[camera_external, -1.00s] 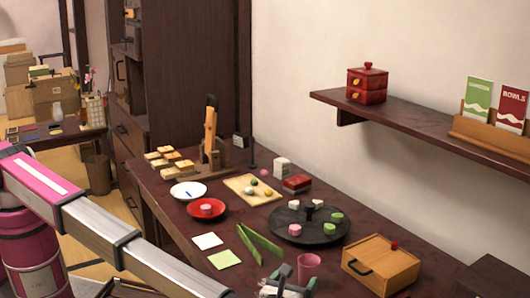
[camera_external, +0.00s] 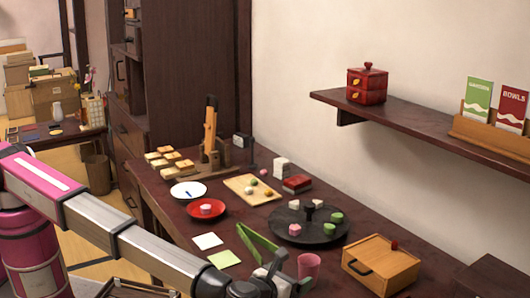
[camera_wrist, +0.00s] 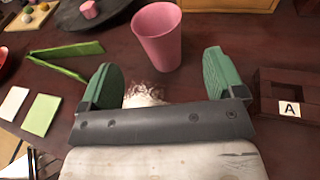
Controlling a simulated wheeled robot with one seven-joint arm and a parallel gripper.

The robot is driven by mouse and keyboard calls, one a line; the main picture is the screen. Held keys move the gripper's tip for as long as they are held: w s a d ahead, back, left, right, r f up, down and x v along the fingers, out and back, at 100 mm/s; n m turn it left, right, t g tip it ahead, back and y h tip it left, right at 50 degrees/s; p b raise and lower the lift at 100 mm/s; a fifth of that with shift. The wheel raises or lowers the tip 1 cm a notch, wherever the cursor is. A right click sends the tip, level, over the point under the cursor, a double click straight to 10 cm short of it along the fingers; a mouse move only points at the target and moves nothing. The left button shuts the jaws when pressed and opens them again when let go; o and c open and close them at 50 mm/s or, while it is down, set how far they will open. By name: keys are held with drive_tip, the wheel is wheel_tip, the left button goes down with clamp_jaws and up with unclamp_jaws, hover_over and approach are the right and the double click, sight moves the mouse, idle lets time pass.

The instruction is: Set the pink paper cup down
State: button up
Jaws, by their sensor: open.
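The pink paper cup (camera_external: 308,266) stands upright on the dark wooden table, between the green tongs and the wooden box. In the wrist view the cup (camera_wrist: 158,38) is just ahead of my gripper (camera_wrist: 160,85), past the fingertips and apart from them. My gripper (camera_external: 279,284) is open, with its two green-padded fingers spread wide and nothing between them. In the external view my arm and wrist partly hide the gripper.
Green tongs (camera_external: 258,245) lie left of the cup, near white and green paper squares (camera_external: 224,259). A dark round tray (camera_external: 284,230) with small pieces is behind. A wooden box (camera_external: 380,266) stands to the right.

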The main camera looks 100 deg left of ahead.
sight(309, 264)
drive_tip(key=s+m+t+h, duration=0.1)
drive_tip(key=h, duration=0.1)
drive_tip(key=s+a+r+m+t+h, duration=0.1)
drive_tip(key=s+m+h, duration=0.1)
drive_tip(key=s+a+m+t+h, duration=0.1)
drive_tip(key=s+m+t+h, duration=0.1)
drive_tip(key=shift+a+r+h, duration=0.25)
drive_tip(key=shift+r+h, duration=0.05)
drive_tip(key=shift+s+d+r+m+t+h, duration=0.15)
drive_tip(key=shift+s+r+m+t+h, duration=0.4)
drive_tip(key=shift+h, duration=0.35)
drive_tip(key=shift+w+f, duration=0.15)
drive_tip(key=shift+w, duration=0.45)
drive_tip(key=x, duration=0.4)
drive_tip(key=shift+w+f, duration=0.1)
drive_tip(key=shift+w, duration=0.15)
drive_tip(key=shift+a+r+x, duration=0.1)
drive_tip(key=shift+a+x, duration=0.1)
drive_tip(key=shift+x, duration=0.75)
drive_tip(key=shift+a+r+x, duration=0.1)
drive_tip(key=shift+a+x, duration=0.05)
drive_tip(key=shift+x, duration=0.75)
drive_tip(key=shift+a+r+x, duration=0.1)
drive_tip(key=shift+a+x, duration=0.1)
drive_tip(key=shift+x, duration=0.75)
drive_tip(key=shift+s, duration=0.15)
drive_tip(key=c, duration=1)
drive_tip(key=shift+r, duration=0.15)
drive_tip(key=shift+c, duration=0.2)
